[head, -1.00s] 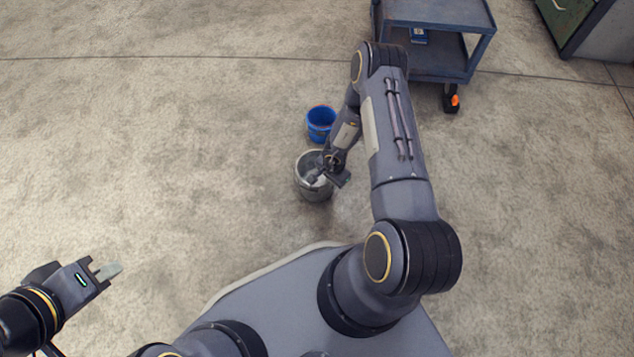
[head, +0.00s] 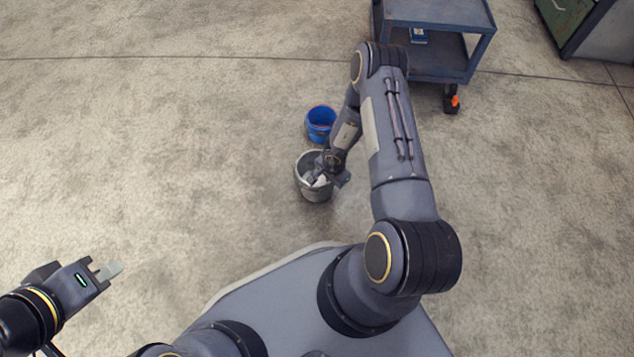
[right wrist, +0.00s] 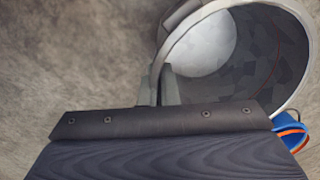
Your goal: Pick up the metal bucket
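The metal bucket (head: 314,193) is a grey, open-topped pail standing upright on the floor in the head view. In the right wrist view its pale round rim (right wrist: 303,95) and inner wall fill the upper right. My right gripper (head: 320,179) is at the bucket's rim in the head view. In the right wrist view, its fingers (right wrist: 162,85) are close together with the rim's left edge between them; the contact is partly hidden. My left gripper (head: 106,270) is over bare floor at the lower left, away from the bucket; its finger gap is unclear.
A blue bucket (head: 321,118) stands just behind the metal one; part of it shows in the right wrist view (right wrist: 288,132). A blue-grey cart (head: 437,12) stands at the upper right. A green cabinet (head: 572,20) is in the far right corner. The floor at left is clear.

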